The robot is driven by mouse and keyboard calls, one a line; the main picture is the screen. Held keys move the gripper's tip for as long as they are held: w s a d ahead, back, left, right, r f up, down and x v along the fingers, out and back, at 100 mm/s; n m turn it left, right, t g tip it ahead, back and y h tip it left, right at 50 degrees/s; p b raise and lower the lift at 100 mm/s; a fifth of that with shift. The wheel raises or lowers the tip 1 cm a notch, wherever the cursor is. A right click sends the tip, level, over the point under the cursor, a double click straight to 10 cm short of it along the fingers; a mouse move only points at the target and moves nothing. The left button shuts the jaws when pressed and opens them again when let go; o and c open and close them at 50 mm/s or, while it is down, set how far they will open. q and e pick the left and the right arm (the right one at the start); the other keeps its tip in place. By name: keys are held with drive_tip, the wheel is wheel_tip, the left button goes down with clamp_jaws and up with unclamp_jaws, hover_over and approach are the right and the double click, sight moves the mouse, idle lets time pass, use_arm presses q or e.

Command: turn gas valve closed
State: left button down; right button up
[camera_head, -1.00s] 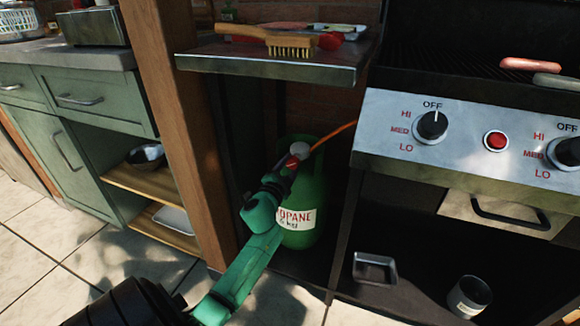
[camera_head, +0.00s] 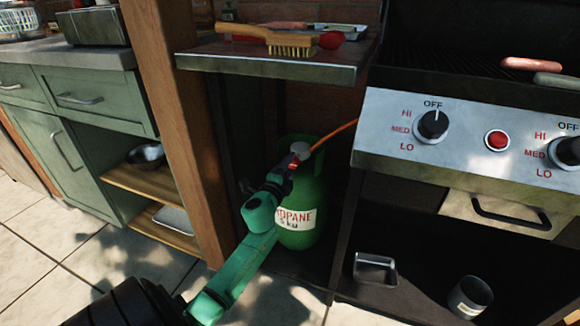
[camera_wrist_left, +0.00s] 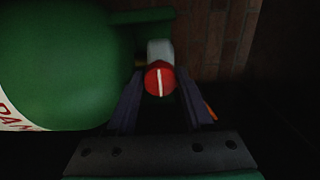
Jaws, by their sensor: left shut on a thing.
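The green propane tank (camera_head: 303,205) stands in the dark bay under the side shelf, with a white label on its front. Its gas valve is a red knob (camera_wrist_left: 160,79) with a white line that stands nearly upright in the left wrist view; a grey fitting sits behind it. In the head view the knob (camera_head: 293,161) is small and partly hidden by my gripper. My left gripper (camera_head: 288,168) reaches in from below left and is shut on the red knob; its two fingers also show either side of it in the left wrist view (camera_wrist_left: 160,92). My right gripper is not in view.
An orange hose (camera_head: 333,136) runs from the valve toward the grill. The shelf (camera_head: 270,66) above holds a brush (camera_head: 292,50). A wooden post (camera_head: 170,110) stands left of the tank, and the grill panel (camera_head: 460,125) is at the right.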

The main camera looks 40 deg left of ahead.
use_arm(q)
drive_tip(key=shift+f, duration=0.1)
drive_tip(key=shift+c, duration=1.5)
unclamp_jaws()
drive_tip(key=p+v, duration=0.1)
drive_tip(key=v, duration=1.3)
drive_tip(key=shift+s, duration=0.3)
drive_tip(key=shift+d, duration=0.15)
